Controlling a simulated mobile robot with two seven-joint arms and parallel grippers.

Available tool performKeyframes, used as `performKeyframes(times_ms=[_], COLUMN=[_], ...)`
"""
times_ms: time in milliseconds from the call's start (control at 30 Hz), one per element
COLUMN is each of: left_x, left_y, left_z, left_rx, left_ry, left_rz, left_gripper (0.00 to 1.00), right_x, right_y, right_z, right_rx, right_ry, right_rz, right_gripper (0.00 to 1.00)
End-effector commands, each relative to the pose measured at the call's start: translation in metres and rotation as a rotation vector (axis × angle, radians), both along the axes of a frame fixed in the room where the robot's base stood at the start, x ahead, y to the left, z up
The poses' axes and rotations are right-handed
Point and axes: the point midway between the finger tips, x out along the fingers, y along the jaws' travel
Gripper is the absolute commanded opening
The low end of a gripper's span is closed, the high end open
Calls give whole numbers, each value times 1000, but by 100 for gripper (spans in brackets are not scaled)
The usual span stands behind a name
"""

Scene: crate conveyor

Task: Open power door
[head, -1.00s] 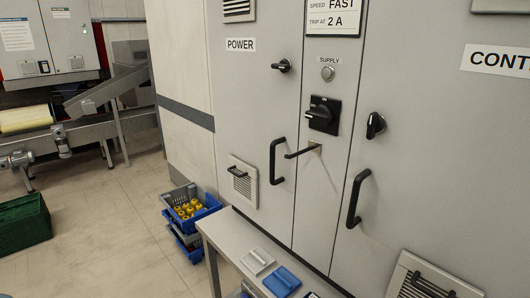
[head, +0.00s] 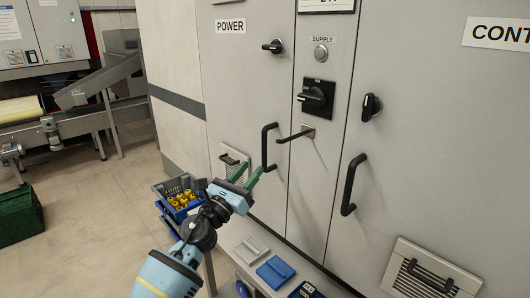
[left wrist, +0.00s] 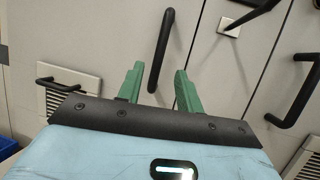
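The power door (head: 235,85) is a grey cabinet door under a POWER label, and it looks shut. Its black bar handle (head: 266,147) stands upright near the door's right edge. A small black turn latch (head: 273,46) sits above it, lying roughly level. My left gripper (head: 251,174) is just below and left of the handle, green fingers open and empty. In the left wrist view the handle (left wrist: 161,50) lies ahead, in line with the gap between the fingers (left wrist: 158,84); I cannot tell whether they touch. My right gripper is not in view.
A black lever (head: 294,136) sticks out right of the handle, below the black rotary switch (head: 317,97). A bench (head: 232,232) with coloured blocks stands below the doors. A blue crate (head: 177,212) of yellow items stands left. Open floor lies further left.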

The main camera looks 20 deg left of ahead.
Motion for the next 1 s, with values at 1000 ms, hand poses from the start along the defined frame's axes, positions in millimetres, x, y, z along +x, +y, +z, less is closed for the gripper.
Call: performKeyframes(times_ms=[1000], left_x=[73], left_y=[-13], left_z=[36], left_rx=[35], left_ry=[-14], left_rz=[11], left_gripper=[36], right_x=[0], right_y=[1], right_z=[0], right_rx=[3], right_ry=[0], right_rz=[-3], right_gripper=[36])
